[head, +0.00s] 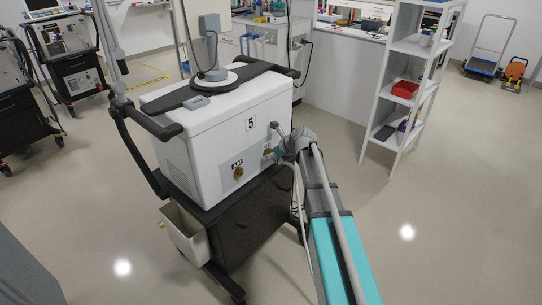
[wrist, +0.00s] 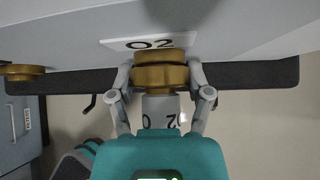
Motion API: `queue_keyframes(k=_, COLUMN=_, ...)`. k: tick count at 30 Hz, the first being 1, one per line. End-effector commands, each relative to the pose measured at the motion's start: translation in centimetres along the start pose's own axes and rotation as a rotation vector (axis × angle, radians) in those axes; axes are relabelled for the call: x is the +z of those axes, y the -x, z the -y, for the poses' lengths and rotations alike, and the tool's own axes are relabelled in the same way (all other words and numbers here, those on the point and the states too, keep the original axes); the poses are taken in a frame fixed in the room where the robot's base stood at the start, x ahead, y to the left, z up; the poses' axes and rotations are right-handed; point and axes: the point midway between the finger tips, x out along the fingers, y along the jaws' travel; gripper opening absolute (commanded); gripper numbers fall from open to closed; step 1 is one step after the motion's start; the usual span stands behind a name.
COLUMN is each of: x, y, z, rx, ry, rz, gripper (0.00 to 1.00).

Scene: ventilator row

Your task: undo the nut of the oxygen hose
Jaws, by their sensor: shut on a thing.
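The brass nut of the oxygen hose (wrist: 160,77) sits against the ventilator wall under a white O2 label (wrist: 148,41) in the wrist view. A light grey hose end (wrist: 160,110) marked O2 is below the nut. My gripper (wrist: 160,80) is shut on the nut, one finger on each side. In the head view my gripper (head: 279,150) is at the right end of the white ventilator's (head: 215,125) front face. My arm hides most of the nut there.
A brass Air fitting (head: 238,172) is left of my gripper, and it shows at the left of the wrist view (wrist: 22,72). A black handle rail (head: 150,125) and a pale bin (head: 186,232) are at the cart's left. A white shelf (head: 402,90) stands right; floor between is clear.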

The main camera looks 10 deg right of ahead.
Motion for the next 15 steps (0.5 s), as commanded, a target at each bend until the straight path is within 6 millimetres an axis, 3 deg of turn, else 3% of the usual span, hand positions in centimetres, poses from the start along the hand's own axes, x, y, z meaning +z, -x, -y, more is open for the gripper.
queue_keyframes(k=15, x=-0.3, y=-0.16, z=-0.26, rx=-0.269, ry=0.272, rz=-0.001, gripper=0.17)
